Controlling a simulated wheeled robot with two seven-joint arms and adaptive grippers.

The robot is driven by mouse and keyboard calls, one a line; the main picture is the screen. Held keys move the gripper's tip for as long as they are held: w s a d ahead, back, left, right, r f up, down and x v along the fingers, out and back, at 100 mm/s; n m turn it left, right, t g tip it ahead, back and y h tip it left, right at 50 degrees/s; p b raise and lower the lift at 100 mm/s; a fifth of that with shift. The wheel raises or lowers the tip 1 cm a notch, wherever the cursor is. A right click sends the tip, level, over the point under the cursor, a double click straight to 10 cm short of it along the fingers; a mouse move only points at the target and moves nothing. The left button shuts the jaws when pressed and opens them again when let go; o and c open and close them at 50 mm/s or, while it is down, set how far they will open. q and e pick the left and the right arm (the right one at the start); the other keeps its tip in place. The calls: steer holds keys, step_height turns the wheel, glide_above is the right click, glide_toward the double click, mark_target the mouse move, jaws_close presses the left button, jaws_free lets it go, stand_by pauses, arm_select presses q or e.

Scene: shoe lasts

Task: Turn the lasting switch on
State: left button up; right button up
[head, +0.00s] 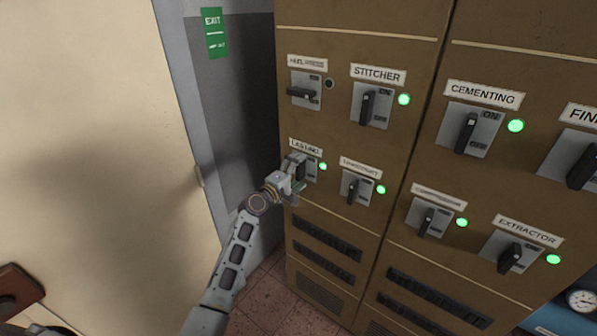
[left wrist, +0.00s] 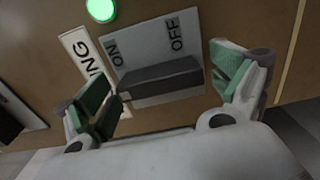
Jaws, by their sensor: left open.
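The lasting switch sits in the lower left of the brown cabinet in the head view, under the LASTING label (head: 305,148). Its green lamp (head: 323,167) is lit. In the left wrist view its black handle (left wrist: 160,78) runs lengthwise toward the label, on a grey plate (left wrist: 150,45) marked ON and OFF. My left gripper (head: 294,176) is at this switch and partly hides it. Its green-padded fingers are open, one near each end of the handle. I cannot tell whether they touch it. My right gripper is not in view.
The stitcher switch (head: 368,107) and another switch (head: 353,188) are close by on the right, lamps lit. The upper left switch (head: 301,94) has a horizontal handle and a dark lamp (head: 329,84). A pale door (head: 110,150) stands left; tiled floor (head: 265,300) lies below.

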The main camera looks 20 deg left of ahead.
arm_select(q)
steer(key=v, duration=1.2)
stand_by(0.7)
steer(key=shift+r+m, duration=0.1)
steer(key=shift+m, duration=0.3)
stand_by(0.4)
